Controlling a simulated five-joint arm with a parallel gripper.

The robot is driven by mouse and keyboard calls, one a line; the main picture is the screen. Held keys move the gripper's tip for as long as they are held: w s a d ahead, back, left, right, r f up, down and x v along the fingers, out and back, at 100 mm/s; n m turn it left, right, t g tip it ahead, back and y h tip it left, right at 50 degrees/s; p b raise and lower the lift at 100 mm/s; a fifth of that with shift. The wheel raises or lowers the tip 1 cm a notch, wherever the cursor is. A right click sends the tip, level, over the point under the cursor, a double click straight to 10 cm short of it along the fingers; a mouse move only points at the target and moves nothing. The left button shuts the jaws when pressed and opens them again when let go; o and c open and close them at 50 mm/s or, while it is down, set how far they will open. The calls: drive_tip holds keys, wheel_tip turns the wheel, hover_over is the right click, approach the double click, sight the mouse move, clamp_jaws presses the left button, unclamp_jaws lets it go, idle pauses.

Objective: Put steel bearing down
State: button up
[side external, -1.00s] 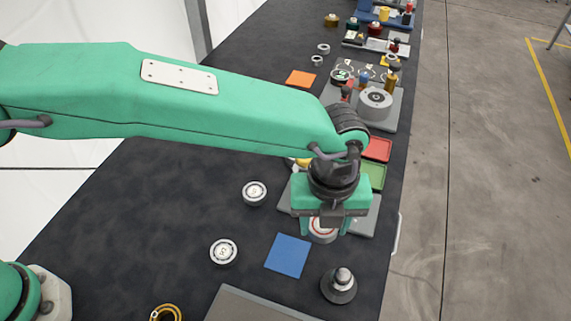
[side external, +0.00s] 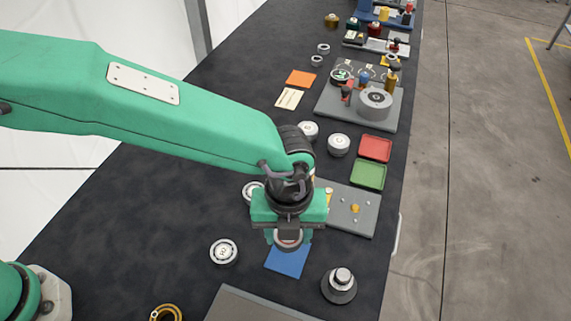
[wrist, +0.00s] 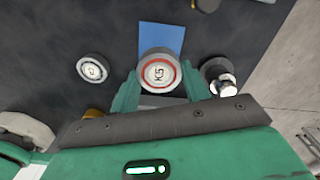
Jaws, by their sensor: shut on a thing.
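My gripper (side external: 289,236) is shut on a round steel bearing (side external: 288,243). In the wrist view the bearing (wrist: 158,73) has a pale face with dark markings and a red ring, and it sits between my two green fingers (wrist: 158,88). The bearing is by the far edge of a flat blue square (side external: 288,261), and overlaps its near end in the wrist view (wrist: 163,38). I cannot tell whether the bearing touches the square or hangs just above it.
A white-faced bearing (side external: 224,251) lies to the left, and another (side external: 252,191) is partly behind my gripper. A grey stepped metal piece (side external: 339,286) stands close on the right. A grey plate (side external: 362,217) with small parts lies behind. Open dark table spreads left.

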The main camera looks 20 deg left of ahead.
sight(288, 257)
drive_tip(key=shift+f, duration=0.95)
drive_tip(key=shift+f, duration=0.1)
drive_tip(key=shift+f, duration=1.9)
drive_tip(key=shift+f, duration=0.15)
drive_tip(key=o, duration=1.2)
wheel_tip(288, 257, up, 12)
drive_tip(key=shift+r, duration=0.15)
